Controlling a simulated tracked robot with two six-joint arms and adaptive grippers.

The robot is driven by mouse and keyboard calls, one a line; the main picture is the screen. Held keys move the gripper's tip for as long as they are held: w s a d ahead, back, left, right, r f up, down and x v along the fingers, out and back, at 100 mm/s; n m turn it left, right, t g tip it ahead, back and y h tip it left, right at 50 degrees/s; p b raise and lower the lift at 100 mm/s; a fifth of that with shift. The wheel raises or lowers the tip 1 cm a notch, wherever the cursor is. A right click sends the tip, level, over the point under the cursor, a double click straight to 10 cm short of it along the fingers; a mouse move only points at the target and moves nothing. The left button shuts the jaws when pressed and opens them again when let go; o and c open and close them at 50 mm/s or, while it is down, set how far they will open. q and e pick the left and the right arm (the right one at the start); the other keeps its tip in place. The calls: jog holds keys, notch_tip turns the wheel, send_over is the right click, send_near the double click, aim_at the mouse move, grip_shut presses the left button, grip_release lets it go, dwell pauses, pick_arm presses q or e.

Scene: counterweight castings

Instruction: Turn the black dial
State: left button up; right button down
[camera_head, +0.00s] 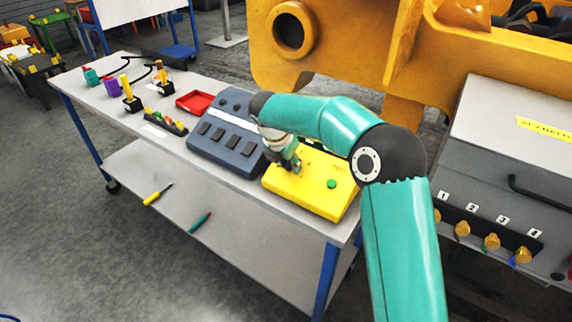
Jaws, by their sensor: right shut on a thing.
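A yellow control box (312,190) lies on the workbench top, with a green button (331,184) on its right part. My right gripper (294,168) points down onto the left part of the box's top. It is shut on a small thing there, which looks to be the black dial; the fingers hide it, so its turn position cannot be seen. My left gripper is not in view.
A dark grey console (226,135) with several square keys stands left of the yellow box. A red tray (194,102) and small joysticks are farther left on the workbench (110,104). A grey cabinet (505,140) and a large yellow casting (345,40) stand to the right and behind.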

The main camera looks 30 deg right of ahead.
jog(key=shift+d, duration=0.15)
jog(key=shift+d+m+b, duration=0.1)
jog(key=shift+m+b, duration=0.2)
jog(key=shift+m, duration=0.6)
jog(key=m+b, duration=0.1)
jog(key=m, duration=0.2)
jog(key=shift+d+f+t, duration=0.1)
jog(key=shift+t, duration=0.2)
jog(key=m+b, duration=0.3)
jog(key=m, duration=0.3)
jog(key=shift+w+f+m+t+b, duration=0.1)
jog(key=shift+m+t+b, duration=0.2)
jog(key=shift+b, duration=0.05)
jog(key=m+h+b, duration=0.1)
jog(key=m+b, duration=0.2)
jog(key=m, duration=0.3)
jog(key=shift+b, duration=0.4)
jog(key=m+b, duration=0.1)
jog(key=m, duration=0.2)
jog(key=shift+m+b, duration=0.3)
jog(key=shift+b, duration=0.05)
jog(key=shift+m+b, duration=0.5)
jog(key=shift+m, duration=0.7)
